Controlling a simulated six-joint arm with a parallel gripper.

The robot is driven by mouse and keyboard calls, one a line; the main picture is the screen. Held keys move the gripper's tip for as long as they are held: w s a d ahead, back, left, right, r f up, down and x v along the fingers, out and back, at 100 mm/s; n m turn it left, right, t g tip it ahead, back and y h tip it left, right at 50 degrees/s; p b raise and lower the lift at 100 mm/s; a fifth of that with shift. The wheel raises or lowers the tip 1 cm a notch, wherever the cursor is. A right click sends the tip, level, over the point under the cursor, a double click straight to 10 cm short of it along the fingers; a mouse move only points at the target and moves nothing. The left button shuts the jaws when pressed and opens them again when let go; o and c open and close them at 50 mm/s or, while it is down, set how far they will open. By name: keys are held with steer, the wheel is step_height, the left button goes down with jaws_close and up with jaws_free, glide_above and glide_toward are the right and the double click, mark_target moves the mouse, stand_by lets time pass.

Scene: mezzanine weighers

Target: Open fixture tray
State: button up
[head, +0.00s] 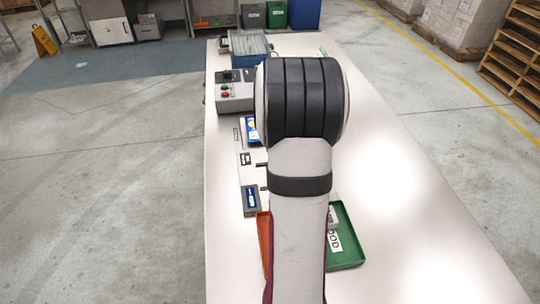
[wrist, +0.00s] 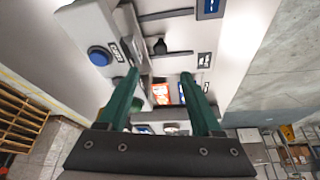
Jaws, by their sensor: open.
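A pale fixture with two dark parallel bars (wrist: 172,53) and a small black knob (wrist: 160,45) between them shows at the top of the wrist view. I take this to be the fixture tray, but cannot tell whether it is open or closed. In the head view, part of the same pale unit (head: 249,176) shows left of my arm, with dark bars; the rest is hidden. My gripper (wrist: 163,84) is open, its two green fingers wide apart and pointing towards the fixture. No contact with the knob is visible. In the head view my arm hides the gripper.
A grey box with a blue button (wrist: 100,56) stands left of the fingers. On the long table are a grey control box (head: 235,98), a blue crate (head: 250,47), an orange tray (head: 264,238) and a green tray (head: 346,250). The table's right side is clear.

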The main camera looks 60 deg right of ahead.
steer(key=x, duration=1.1)
steer(key=shift+f, duration=0.35)
jaws_close()
stand_by(0.7)
